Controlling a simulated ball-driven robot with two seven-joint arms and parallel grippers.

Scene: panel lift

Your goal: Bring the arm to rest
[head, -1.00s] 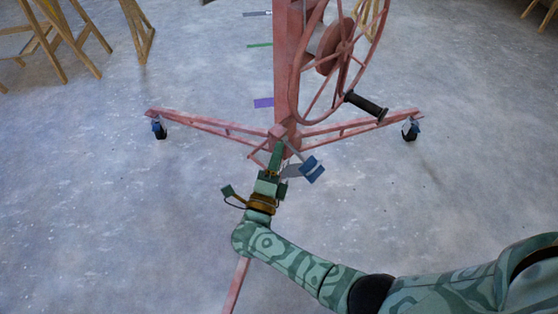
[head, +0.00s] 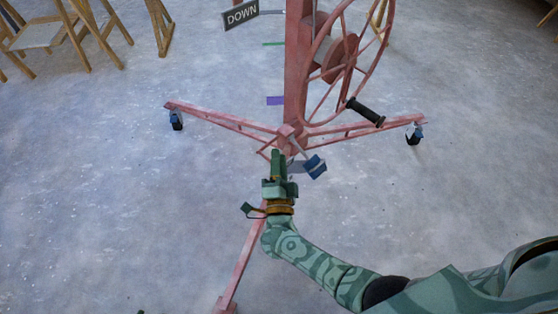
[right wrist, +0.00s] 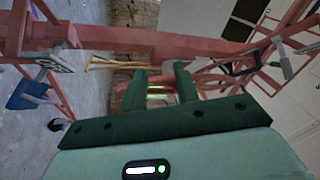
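My right gripper (head: 278,158) points up the picture in front of the lower part of the red panel lift (head: 297,70). In the right wrist view its two green fingers (right wrist: 158,84) stand apart with nothing visible between them. The lift's spoked wheel (head: 345,55) with its black crank handle (head: 365,111) is above and to the right of the gripper. A blue pad (head: 314,167) on the lift's base is just right of the fingers. In the head view I cannot tell whether the fingertips touch the lift. My left gripper does not show.
The lift's red legs spread left (head: 220,121), right (head: 375,127) and toward me (head: 243,255), with casters on the far two. A DOWN sign (head: 241,15) is beside the mast. Wooden chairs (head: 85,35) stand at upper left. The grey floor is clear on both sides.

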